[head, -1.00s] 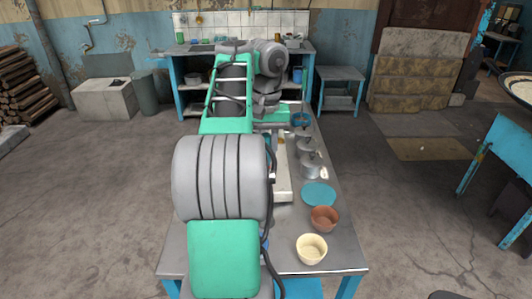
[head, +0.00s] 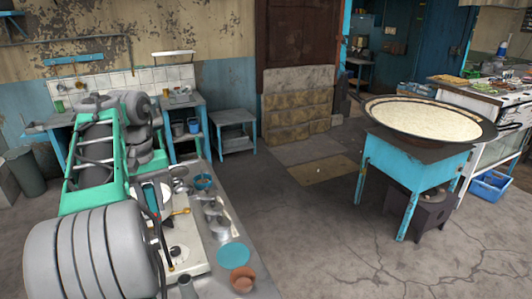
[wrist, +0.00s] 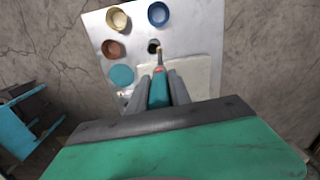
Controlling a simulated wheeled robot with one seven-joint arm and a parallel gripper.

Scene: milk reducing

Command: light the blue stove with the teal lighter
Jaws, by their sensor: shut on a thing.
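The blue stove (head: 413,175) stands at the right in the head view, a blue frame on legs. A wide dark pan (head: 377,107) of pale milk sits on top, and a dark metal box (head: 425,210) is underneath. I cannot see a flame. In the wrist view my gripper (wrist: 160,85) is shut on the teal lighter (wrist: 158,93). Its thin brownish tip points up in the picture, over the metal table and apart from the stove. In the head view my arm hides most of the gripper and lighter.
The metal table (head: 207,285) holds a teal plate (head: 233,255), a brown bowl (head: 243,279) and several pots. The wrist view also shows a cream bowl (wrist: 118,18) and a blue bowl (wrist: 159,14). Open floor (head: 310,235) lies between table and stove.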

